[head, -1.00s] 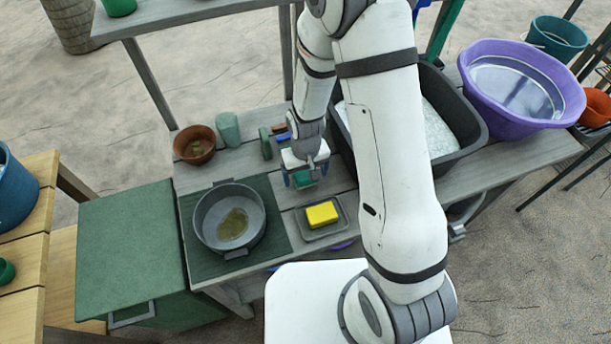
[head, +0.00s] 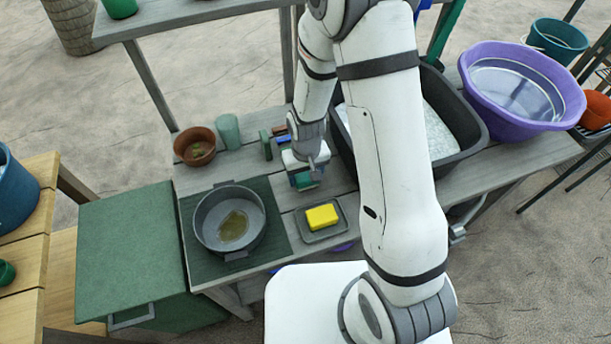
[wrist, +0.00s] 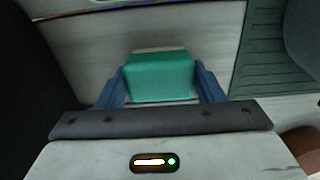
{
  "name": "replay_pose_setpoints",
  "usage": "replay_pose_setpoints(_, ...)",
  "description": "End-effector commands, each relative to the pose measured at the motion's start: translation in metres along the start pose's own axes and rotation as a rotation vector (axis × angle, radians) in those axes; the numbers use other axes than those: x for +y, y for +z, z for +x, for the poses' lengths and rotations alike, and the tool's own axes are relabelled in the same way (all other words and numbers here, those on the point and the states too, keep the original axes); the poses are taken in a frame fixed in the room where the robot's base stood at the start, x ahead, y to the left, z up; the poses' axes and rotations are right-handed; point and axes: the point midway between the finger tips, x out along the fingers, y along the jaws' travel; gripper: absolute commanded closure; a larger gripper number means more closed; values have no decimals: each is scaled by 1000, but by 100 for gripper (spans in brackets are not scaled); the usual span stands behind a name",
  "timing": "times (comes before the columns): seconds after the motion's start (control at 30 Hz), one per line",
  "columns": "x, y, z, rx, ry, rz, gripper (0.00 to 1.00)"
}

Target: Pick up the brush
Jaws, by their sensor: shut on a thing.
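The brush appears as a teal-green block with a pale strip along its far edge; it shows in the wrist view (wrist: 160,76) between the two blue fingers, and in the head view (head: 305,181) below my gripper. My gripper (wrist: 161,88) is shut on it, one finger against each side. In the head view my gripper (head: 304,178) is over the grey plank table, behind the yellow sponge. Whether the brush touches the planks cannot be told. Its underside is hidden.
A yellow sponge (head: 322,216) lies on a grey tray (head: 338,231) in front. A grey pan (head: 205,241) stands on a green mat (head: 275,215) to the left. A terracotta bowl (head: 187,155) and green cup (head: 228,131) stand behind. A black tub (head: 470,142) is close on the right.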

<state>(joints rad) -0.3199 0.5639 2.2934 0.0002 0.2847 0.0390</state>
Motion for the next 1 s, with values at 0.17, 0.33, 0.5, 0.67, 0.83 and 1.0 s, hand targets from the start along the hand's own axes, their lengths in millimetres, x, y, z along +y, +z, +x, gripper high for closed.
replay_pose_setpoints(0.17,0,-1,-20,5,0,0,62)
replay_pose_setpoints(0.33,0,-1,-52,7,0,1,62)
replay_pose_setpoints(0.5,0,-1,-80,4,0,1,62)
replay_pose_setpoints(0.67,0,0,-95,3,0,1,62)
replay_pose_setpoints(0.83,1,0,-99,0,0,1,62)
replay_pose_setpoints(1.0,1,0,-99,0,0,2,40)
